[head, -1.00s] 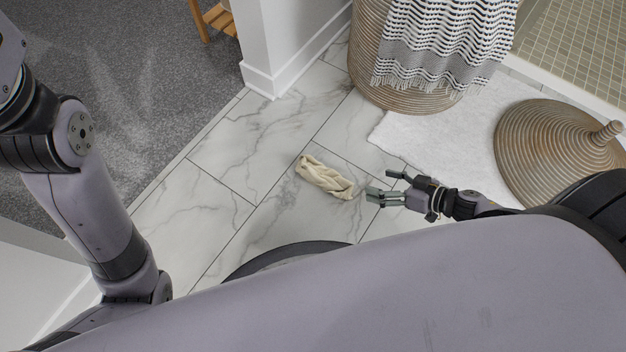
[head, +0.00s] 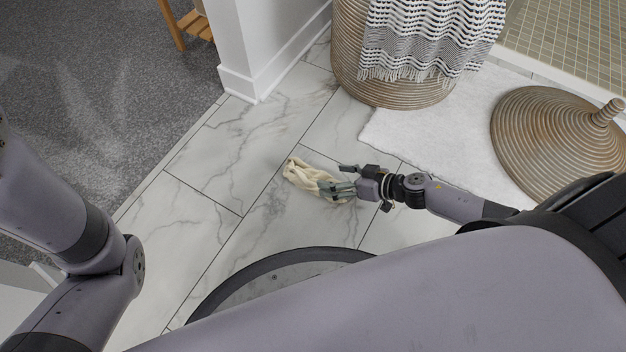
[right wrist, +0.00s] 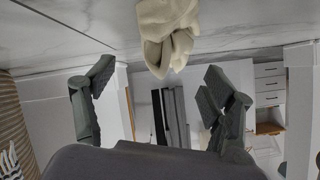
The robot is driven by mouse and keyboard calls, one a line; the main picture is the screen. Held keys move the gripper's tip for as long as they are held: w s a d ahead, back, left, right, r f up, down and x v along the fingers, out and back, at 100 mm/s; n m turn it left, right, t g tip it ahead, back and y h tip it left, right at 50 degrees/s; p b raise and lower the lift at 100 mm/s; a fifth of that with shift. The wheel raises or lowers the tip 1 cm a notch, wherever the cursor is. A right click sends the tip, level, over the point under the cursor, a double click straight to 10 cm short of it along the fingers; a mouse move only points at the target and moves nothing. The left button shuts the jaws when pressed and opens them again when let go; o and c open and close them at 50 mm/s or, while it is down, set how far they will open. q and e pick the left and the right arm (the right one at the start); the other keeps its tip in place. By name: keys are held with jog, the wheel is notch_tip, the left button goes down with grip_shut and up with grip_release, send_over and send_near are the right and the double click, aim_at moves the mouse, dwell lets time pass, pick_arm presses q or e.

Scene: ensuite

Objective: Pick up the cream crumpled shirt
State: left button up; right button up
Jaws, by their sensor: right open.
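The cream crumpled shirt (head: 312,176) lies on the marble tile floor as a small elongated bundle. My right gripper (head: 343,180) is at the shirt's right end in the head view, with a finger overlapping it there. In the right wrist view the gripper (right wrist: 158,90) is open, its two fingers apart. The shirt (right wrist: 166,32) shows at the top of that view, beyond and between the fingertips, and nothing is gripped. Whether a finger touches the cloth I cannot tell. My left arm shows at the left of the head view, but its gripper is out of the picture.
A wicker basket (head: 385,92) with a fringed striped towel (head: 430,40) over it stands at the back. A white bath mat (head: 435,130) and a woven conical lid (head: 545,135) lie to the right. A white wall end (head: 262,50) stands behind. The tiles left of the shirt are clear.

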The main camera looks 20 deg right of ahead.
aim_at(321, 177)
jog(key=b+x, duration=0.3)
jog(key=x, duration=0.1)
jog(key=shift+a+f, duration=0.15)
jog(key=shift+w+a+f+b, duration=0.1)
jog(key=shift+w+a+b, duration=0.1)
jog(key=shift+a+b, duration=0.1)
jog(key=shift+c, duration=0.4)
jog(key=shift+d, duration=0.1)
jog(key=c, duration=1.3)
